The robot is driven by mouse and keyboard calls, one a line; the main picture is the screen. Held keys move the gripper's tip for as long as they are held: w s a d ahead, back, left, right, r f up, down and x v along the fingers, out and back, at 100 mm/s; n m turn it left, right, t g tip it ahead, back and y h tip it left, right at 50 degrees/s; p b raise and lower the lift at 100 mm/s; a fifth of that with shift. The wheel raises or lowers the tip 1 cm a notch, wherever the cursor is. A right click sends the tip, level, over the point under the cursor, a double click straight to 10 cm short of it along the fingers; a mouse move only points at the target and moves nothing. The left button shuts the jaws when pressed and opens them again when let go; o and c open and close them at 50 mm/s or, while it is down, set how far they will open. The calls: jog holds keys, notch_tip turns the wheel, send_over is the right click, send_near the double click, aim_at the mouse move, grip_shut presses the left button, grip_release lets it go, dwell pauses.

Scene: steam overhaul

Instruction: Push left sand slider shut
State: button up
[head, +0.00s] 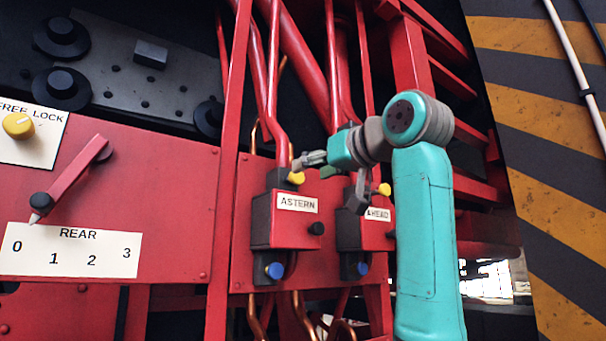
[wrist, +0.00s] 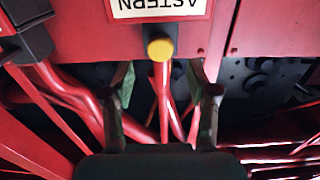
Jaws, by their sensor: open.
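The left sand box, labelled ASTERN (head: 290,222), is a red box with a dark left side on a red panel. Which part is the slider, I cannot tell for sure. My gripper (head: 303,162) is just above the yellow knob. In the wrist view, which is upside down, the yellow knob (wrist: 160,49) lies between and beyond my open fingers (wrist: 165,85). Nothing is held.
A similar box labelled AHEAD (head: 376,225) stands to the right, partly behind my wrist. Red pipes (head: 273,90) run up behind my gripper. A lever (head: 70,180) over the REAR scale (head: 75,250) is at left. A striped wall (head: 550,170) is at right.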

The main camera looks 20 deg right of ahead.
jog(key=v, duration=0.6)
jog(key=shift+s, duration=0.2)
jog(key=shift+s, duration=0.1)
